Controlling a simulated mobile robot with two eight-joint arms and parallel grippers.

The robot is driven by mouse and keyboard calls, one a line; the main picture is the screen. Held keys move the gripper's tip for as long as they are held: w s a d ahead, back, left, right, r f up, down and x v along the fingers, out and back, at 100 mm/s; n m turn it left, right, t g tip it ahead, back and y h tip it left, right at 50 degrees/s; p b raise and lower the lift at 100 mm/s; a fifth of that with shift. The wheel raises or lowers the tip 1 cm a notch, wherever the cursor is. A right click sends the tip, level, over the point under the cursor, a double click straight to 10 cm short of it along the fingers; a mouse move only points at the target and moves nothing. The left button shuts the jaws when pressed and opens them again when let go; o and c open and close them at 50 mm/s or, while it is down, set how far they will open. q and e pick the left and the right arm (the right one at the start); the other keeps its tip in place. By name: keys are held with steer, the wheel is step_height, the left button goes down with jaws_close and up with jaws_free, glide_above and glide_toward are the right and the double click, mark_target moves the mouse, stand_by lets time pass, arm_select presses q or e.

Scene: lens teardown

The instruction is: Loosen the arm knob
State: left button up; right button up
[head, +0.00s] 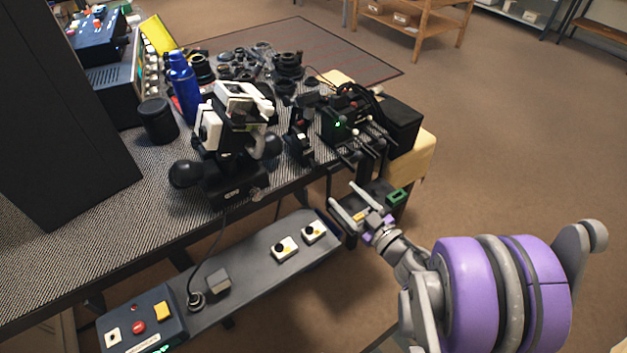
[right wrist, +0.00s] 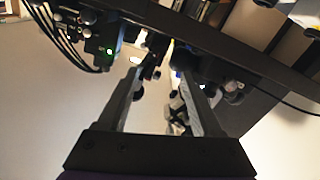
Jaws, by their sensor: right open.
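A white and black microscope-like instrument (head: 235,105) stands on the bench near its front edge. A large round black knob (head: 185,174) sticks out at its lower left, and a smaller dark knob (head: 271,146) sits at its right. I cannot tell which knob is the arm knob. My right gripper (head: 342,193) is open and empty, off the bench's front edge, to the right of the instrument and apart from it. In the right wrist view, the open jaws (right wrist: 158,73) point toward the bench, with nothing between them. My left gripper is not in view.
A grey control panel (head: 255,270) with buttons runs along the front of the bench. A black device with cables (head: 345,120) stands right of the instrument. A blue bottle (head: 183,85) and black cylinder (head: 157,121) stand to its left. Open floor lies at right.

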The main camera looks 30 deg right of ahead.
mark_target(319, 168)
steer(key=w, duration=1)
steer(key=shift+w+a+b, duration=0.35)
steer(key=shift+c, duration=0.4)
jaws_close()
